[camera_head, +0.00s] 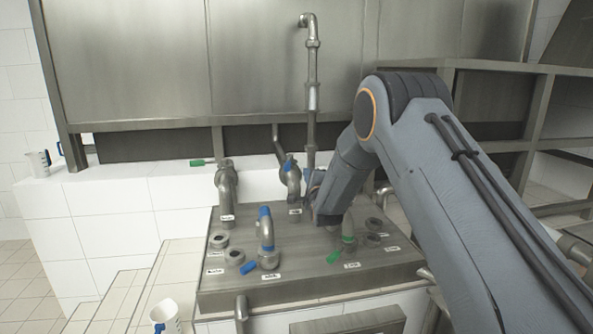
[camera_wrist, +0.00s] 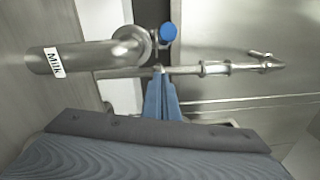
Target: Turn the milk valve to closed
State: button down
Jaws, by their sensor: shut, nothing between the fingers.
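The milk valve is on a metal pipe labelled "Milk" (camera_wrist: 62,61) in the wrist view. Its blue handle (camera_wrist: 168,32) shows as a short rounded end beside the pipe's elbow. In the head view, the pipe that seems to be the same one (camera_head: 294,185) stands at the back middle of the metal panel, with blue on its top (camera_head: 288,164). My gripper (camera_wrist: 159,76) is shut and empty, its fingertips just below the blue handle in the picture. I cannot tell whether they touch it. In the head view my gripper (camera_head: 312,182) is beside the pipe, partly hidden by my wrist.
A pipe with a green handle (camera_head: 197,162) stands to the left. A blue-topped pipe (camera_head: 266,230) and a green lever (camera_head: 334,256) are at the front of the metal panel (camera_head: 300,288). A tall vertical pipe (camera_head: 312,75) rises behind. A white cup (camera_head: 165,314) is at lower left.

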aim_at(289, 162)
jog(key=a, duration=0.1)
jog(key=a+p, duration=0.1)
jog(key=a, duration=0.2)
jog(key=shift+w+r, duration=0.25)
jog(key=shift+r, duration=0.15)
jog(key=shift+a+h, duration=0.1)
jog(key=shift+h, duration=0.2)
